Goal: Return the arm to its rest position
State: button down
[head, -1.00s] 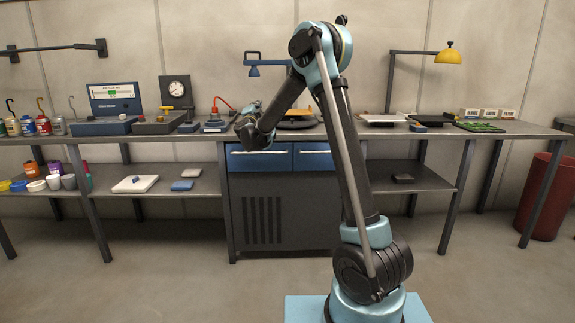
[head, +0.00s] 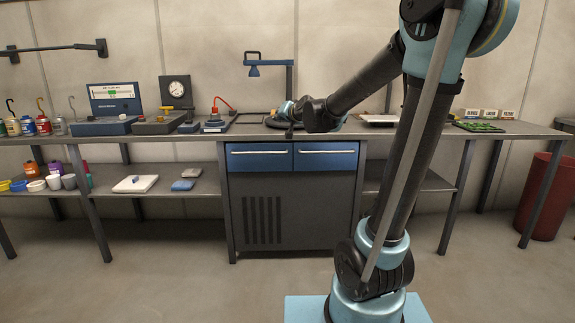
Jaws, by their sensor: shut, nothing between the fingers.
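My arm rises from its blue base in the head view, leans up to the right, and bends back left at the elbow near the top edge. My gripper (head: 289,131) is at the left end of the forearm, small and dark, in front of the middle of the workbench (head: 390,129). It is shut and holds nothing.
Blue drawers (head: 258,157) sit below. A red bin (head: 541,197) stands at right. The floor in front is clear.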

jog(key=s+d+f+g+h, duration=0.2)
jog(key=s+d+f+g, duration=0.2)
jog(key=s, duration=0.9)
jog(key=s+d+f+n+g+h, duration=0.1)
jog(key=s+d+f+g+h, duration=0.1)
jog(key=s+d+f, duration=0.9)
jog(key=s+d+f+g+h, duration=0.2)
jog(key=s+d+f+g, duration=0.3)
jog(key=s+f, duration=0.7)
jog(key=s+d, duration=0.2)
jog(key=s, duration=0.3)
jog(key=shift+s+d+f+n+g+h, duration=0.2)
jog(key=shift+n+g+h, duration=0.1)
jog(key=shift+n+h, duration=0.1)
jog(key=shift+w, duration=0.15)
jog(key=shift+w+f, duration=0.2)
jog(key=shift+w, duration=0.15)
